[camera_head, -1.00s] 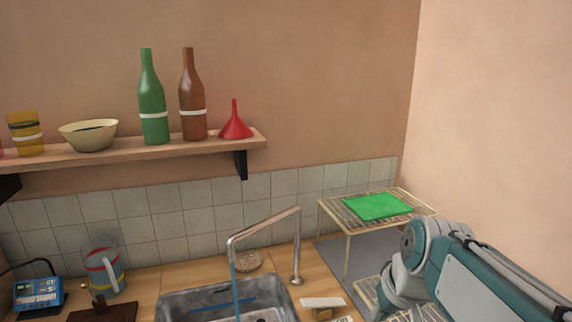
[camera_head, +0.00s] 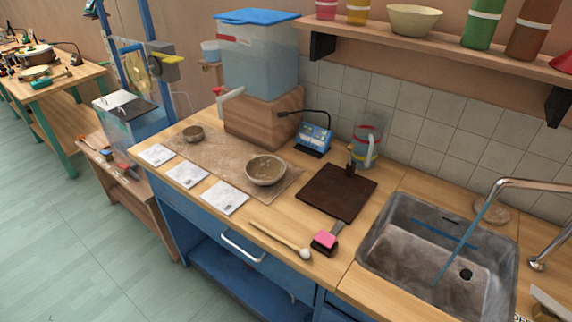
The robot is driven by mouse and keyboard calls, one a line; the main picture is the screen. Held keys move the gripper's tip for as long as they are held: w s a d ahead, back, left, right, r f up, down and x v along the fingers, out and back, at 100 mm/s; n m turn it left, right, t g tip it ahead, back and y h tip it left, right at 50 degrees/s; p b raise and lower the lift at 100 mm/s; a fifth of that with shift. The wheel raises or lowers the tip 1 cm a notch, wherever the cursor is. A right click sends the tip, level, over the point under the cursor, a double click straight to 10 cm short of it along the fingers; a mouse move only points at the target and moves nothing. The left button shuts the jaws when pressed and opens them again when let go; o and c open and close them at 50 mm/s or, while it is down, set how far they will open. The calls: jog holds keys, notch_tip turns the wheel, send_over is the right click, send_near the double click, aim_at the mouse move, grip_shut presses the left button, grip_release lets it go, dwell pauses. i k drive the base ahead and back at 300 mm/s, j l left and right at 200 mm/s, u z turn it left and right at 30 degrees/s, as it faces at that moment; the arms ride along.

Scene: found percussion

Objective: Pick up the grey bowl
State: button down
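A grey-beige bowl (camera_head: 264,182) stands upright on a brown stained mat (camera_head: 222,163) on the wooden counter, left of the sink. Its open top faces up and its inside looks brownish.
White cards (camera_head: 225,197) line the counter's front edge. A wooden block (camera_head: 260,120) under a clear blue-lidded tank stands behind. A dark board (camera_head: 338,192), a stick (camera_head: 280,240), a pink-topped block (camera_head: 324,241) and the sink (camera_head: 385,265) lie right. A cream bowl (camera_head: 414,20) is on the shelf.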

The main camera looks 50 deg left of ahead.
aim_at(262, 170)
jog(key=u, duration=2.2)
jog(key=z, duration=0.3)
jog(key=i+j+z, duration=0.25)
jog(key=j+z, duration=0.2)
jog(key=i+j+z, duration=0.15)
jog(key=j, duration=0.3)
jog(key=i+j+z, duration=0.1)
jog(key=j, duration=0.4)
jog(key=i+j+z, duration=0.15)
jog(key=j, duration=0.35)
jog(key=i+j, duration=0.1)
jog(key=j, duration=0.4)
jog(key=i+j, duration=0.1)
jog(key=j, duration=0.35)
jog(key=i+j, duration=0.1)
jog(key=j, duration=0.4)
jog(key=i+j, duration=0.1)
jog(key=j, duration=0.35)
